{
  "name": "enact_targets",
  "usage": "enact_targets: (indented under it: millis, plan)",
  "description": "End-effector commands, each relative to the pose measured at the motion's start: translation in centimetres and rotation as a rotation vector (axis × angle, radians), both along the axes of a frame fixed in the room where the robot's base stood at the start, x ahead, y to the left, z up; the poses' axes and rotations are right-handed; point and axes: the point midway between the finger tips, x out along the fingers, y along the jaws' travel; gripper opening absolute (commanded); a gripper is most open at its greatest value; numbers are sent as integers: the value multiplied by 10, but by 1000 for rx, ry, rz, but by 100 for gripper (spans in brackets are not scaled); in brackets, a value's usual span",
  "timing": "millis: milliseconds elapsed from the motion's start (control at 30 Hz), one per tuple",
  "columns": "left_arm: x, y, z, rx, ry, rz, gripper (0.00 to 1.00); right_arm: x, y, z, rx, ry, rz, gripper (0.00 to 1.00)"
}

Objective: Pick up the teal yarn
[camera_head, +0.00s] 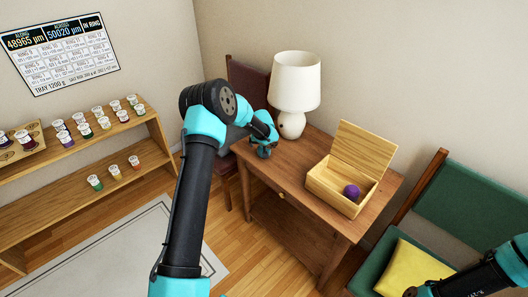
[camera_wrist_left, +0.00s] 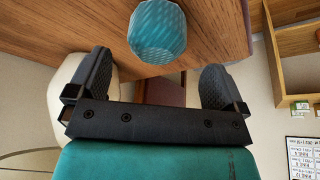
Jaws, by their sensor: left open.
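The teal yarn (camera_wrist_left: 157,32) is a round, ridged ball at the top middle of the left wrist view, by the brown wooden tabletop (camera_wrist_left: 60,18). My left gripper (camera_wrist_left: 156,74) is open. Its two dark fingers stand apart, one to each side of the ball's line, and the ball shows beyond the gap, not gripped. In the head view my left gripper (camera_head: 264,150) is over the left end of the wooden side table (camera_head: 262,165), and I cannot make out the yarn apart from it. My right arm's dark end (camera_head: 425,290) is at the bottom right; its fingers are not clear.
A white lamp (camera_head: 295,82) stands close right of my left gripper. An open wooden box (camera_head: 330,190) with a purple ball (camera_head: 352,192) is on the table's right part. A green chair (camera_head: 470,215) with a yellow cushion (camera_head: 415,268) stands at right; shelves (camera_head: 85,150) at left.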

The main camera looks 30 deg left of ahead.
Motion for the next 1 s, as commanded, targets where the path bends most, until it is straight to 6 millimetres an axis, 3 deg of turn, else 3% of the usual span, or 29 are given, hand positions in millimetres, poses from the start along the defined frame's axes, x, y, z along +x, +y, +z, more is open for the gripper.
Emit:
enact_targets:
  millis: [367,800,1000]
  plan:
    - [1,0,-2,0,-1,0,98,0,0,0,0,0,0,43]
    - [18,5,-46,1,1,-1,98,0,0,0,0,0,0,43]
    - [20,6,-48,1,-1,-1,98,0,0,0,0,0,0,43]
